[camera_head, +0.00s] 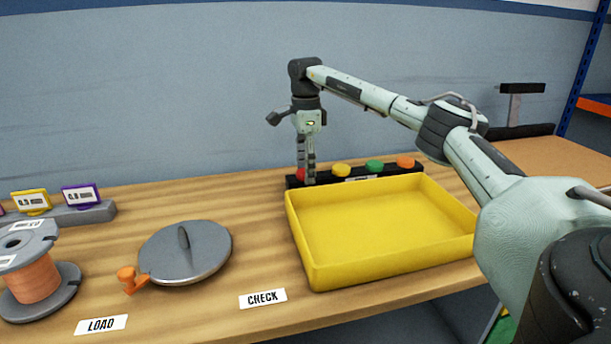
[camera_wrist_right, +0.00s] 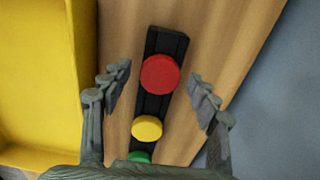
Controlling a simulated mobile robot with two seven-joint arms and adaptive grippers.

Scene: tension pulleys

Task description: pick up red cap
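The red cap (camera_wrist_right: 160,74) sits on a black rack (camera_wrist_right: 171,42), at the end of a row of caps. In the head view the red cap (camera_head: 301,174) is mostly hidden behind my right gripper (camera_head: 307,180). My right gripper also shows in the right wrist view (camera_wrist_right: 160,95), pointing down with its fingers spread, one on each side of the rack. The red cap lies between and slightly beyond the fingertips, with clear gaps on both sides. Nothing is held. My left gripper is in neither view.
Yellow (camera_head: 341,170), green (camera_head: 375,166) and orange (camera_head: 406,162) caps sit on the same rack. A yellow tray (camera_head: 309,254) stands just in front of it. A grey disc (camera_head: 186,252) and an orange wire spool (camera_head: 33,282) are at left. Bare wood lies left of the rack.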

